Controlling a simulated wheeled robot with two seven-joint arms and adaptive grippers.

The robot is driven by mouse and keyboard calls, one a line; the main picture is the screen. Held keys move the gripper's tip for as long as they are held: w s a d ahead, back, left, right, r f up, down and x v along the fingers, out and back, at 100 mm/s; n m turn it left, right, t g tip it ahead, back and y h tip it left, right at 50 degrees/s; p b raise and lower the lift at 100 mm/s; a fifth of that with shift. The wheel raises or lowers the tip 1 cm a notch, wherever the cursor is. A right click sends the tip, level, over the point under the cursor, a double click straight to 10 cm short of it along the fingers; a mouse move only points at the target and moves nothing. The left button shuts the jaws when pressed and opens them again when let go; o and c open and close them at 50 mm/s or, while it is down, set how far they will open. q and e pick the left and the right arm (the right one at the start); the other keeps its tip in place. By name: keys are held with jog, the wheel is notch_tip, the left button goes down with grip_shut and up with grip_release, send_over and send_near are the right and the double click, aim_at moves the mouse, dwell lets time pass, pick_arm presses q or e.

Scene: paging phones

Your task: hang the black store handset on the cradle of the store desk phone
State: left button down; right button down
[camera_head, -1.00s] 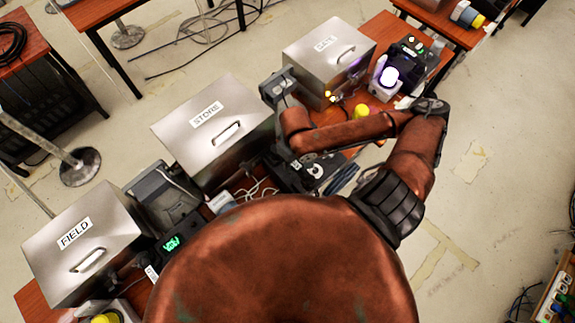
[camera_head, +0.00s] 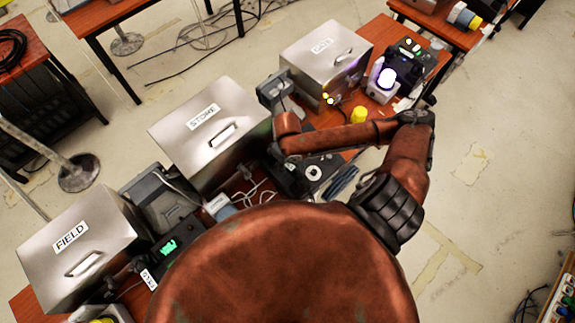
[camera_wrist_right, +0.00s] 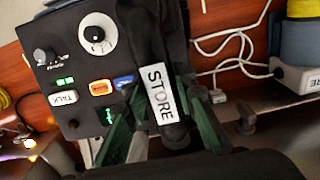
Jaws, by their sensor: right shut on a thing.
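The black store handset (camera_wrist_right: 150,40), with a white STORE label, is between the fingers of my right gripper (camera_wrist_right: 163,112), which is shut on it, in the right wrist view. The store desk phone (camera_wrist_right: 75,75) is just left of the handset there, with a white dial, coloured buttons and a TALK key. In the head view the phone (camera_head: 314,173) shows partly beside my right wrist, in front of the STORE box. My right gripper is mostly hidden there by my own arm. I cannot tell whether the handset touches the phone or its cradle. My left gripper is not in view.
Metal boxes labelled STORE (camera_head: 190,150), FIELD (camera_head: 90,225) and GATE (camera_head: 310,50) stand along the bench. White cables (camera_wrist_right: 235,48) lie right of the handset in the wrist view.

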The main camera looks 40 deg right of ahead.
jog(key=c, duration=1.9)
grip_release()
jog(key=shift+f, duration=0.15)
jog(key=o, duration=0.3)
jog(key=shift+w, duration=0.1)
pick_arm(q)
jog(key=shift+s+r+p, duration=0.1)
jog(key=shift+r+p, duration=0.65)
pick_arm(e)
notch_tip(320, 180, up, 12)
jog(key=shift+r, duration=0.2)
